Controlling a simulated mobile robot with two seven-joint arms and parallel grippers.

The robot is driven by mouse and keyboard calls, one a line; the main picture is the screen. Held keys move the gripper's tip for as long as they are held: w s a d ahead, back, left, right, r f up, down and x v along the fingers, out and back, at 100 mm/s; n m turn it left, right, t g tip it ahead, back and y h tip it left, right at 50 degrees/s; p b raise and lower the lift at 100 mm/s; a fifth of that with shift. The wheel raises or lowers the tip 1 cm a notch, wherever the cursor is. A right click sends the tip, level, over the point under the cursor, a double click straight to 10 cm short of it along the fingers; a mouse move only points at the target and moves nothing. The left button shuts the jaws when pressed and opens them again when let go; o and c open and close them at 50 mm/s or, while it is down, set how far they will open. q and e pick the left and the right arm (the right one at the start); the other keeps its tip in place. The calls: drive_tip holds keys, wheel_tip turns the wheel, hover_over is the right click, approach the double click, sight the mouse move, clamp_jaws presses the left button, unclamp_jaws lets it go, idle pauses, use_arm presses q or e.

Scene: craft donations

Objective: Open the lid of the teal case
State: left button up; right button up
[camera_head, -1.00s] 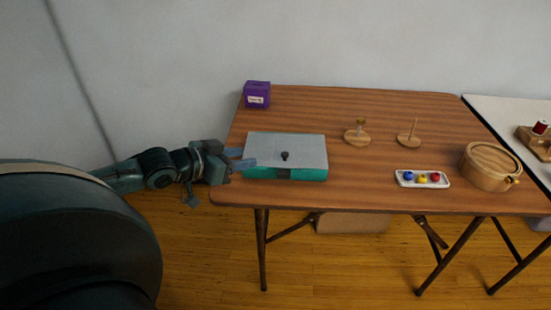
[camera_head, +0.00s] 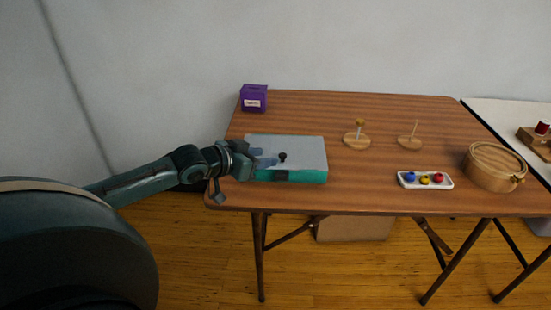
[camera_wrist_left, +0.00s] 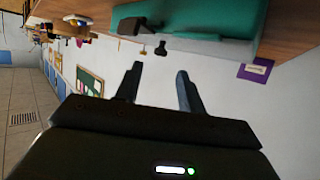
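The teal case (camera_head: 310,176) stands near the table's front left, its pale grey lid (camera_head: 300,146) shut. A dark knob (camera_head: 283,157) stands up from the lid. The case (camera_wrist_left: 215,15) and the knob (camera_wrist_left: 161,48) also show in the left wrist view. My left gripper (camera_head: 268,157) comes in from the left over the lid, its fingers pointing at the knob. In the left wrist view its fingers (camera_wrist_left: 158,78) are apart, with nothing between them and the knob beyond their tips. My right gripper is not in view.
A purple box (camera_head: 254,98) stands at the table's back left. Two wooden stands (camera_head: 357,141) (camera_head: 410,142), a white tray (camera_head: 425,185) with coloured balls and a round wooden box (camera_head: 494,168) are to the right.

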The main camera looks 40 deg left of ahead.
sight(282, 155)
use_arm(q)
drive_tip(key=shift+b+x, duration=0.4)
drive_tip(key=shift+x, duration=2.3)
clamp_jaws()
